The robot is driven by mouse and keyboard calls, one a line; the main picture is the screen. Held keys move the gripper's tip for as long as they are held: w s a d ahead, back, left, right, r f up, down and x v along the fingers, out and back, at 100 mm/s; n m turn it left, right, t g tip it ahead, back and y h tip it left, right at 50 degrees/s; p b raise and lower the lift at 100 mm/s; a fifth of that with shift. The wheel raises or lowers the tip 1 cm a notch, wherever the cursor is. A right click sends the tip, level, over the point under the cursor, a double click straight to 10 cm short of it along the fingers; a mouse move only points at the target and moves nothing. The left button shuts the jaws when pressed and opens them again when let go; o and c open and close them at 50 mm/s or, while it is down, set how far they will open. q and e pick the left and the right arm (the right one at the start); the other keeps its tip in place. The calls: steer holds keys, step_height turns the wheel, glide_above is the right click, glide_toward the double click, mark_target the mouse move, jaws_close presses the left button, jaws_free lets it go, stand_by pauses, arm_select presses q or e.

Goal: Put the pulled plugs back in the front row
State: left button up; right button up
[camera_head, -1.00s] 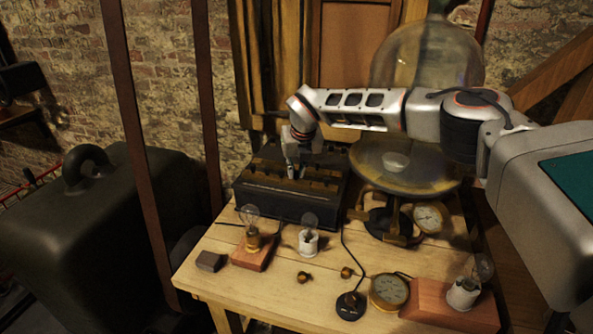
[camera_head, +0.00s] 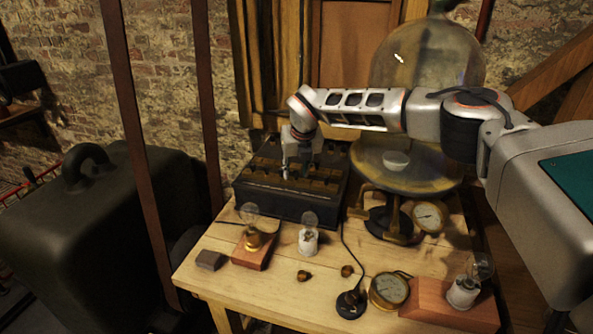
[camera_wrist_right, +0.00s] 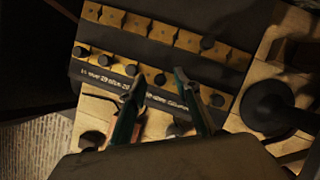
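The black plug box (camera_head: 290,205) stands at the back left of the table, with brass bars on top. My right gripper (camera_head: 293,176) is over the box top. In the wrist view the right gripper (camera_wrist_right: 160,76) has its fingers apart, with a front-row plug head (camera_wrist_right: 160,79) showing between the tips, not visibly gripped. Two loose brass-and-dark plugs (camera_head: 304,276) (camera_head: 347,271) lie on the table in front. My left gripper is not in view.
Lamps on bases (camera_head: 252,240) (camera_head: 309,240) stand just in front of the box. A glass-domed stand (camera_head: 408,165) is right of it. Gauges (camera_head: 388,290), a black cabled piece (camera_head: 350,304) and a wooden lamp block (camera_head: 440,305) crowd the front right.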

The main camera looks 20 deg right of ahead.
steer(key=v, duration=1.2)
